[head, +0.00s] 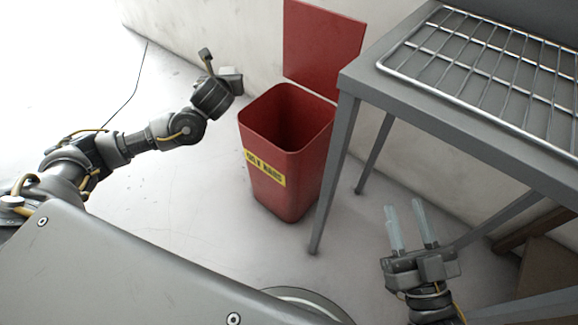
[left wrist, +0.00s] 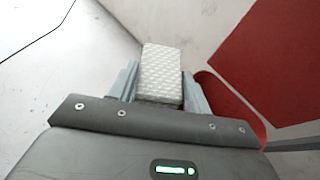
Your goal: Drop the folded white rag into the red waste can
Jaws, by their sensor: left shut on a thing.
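The folded white rag (left wrist: 162,72), with a quilted texture, is held between the two fingers of my left gripper (left wrist: 160,88) in the left wrist view. In the head view my left gripper (head: 221,66) is above the floor, up and left of the red waste can (head: 285,160); the rag is hard to make out there. The can is open at the top, with a yellow label on its front. In the left wrist view part of the can (left wrist: 228,103) shows right of the gripper. My right gripper (head: 412,222) is open and empty, its two pale fingers apart.
A red panel (head: 322,45) stands upright behind the can, against the wall. A grey table (head: 425,97) with a wire rack (head: 485,65) stands right of the can, its front leg close to it. Brown boards (head: 548,268) are at lower right.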

